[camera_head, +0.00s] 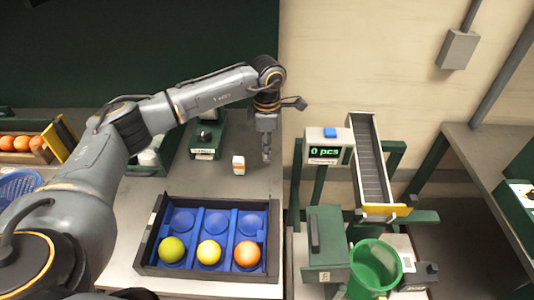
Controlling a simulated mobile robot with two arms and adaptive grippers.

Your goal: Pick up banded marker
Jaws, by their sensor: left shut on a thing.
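My left gripper (266,152) points down over the grey table near its right edge. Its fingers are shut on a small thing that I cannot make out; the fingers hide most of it. A small white block with an orange band (238,165) stands on the table just left of the fingers, apart from them. I cannot tell whether the banded marker is this block or the thing in the fingers. My right gripper is out of view.
A dark tray with blue cups (147,262) holds a green, a yellow and an orange fruit in front. A dark green device (205,153) stands behind the block. Right are a counter display (323,150), a conveyor (370,165) and a green bucket (374,262).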

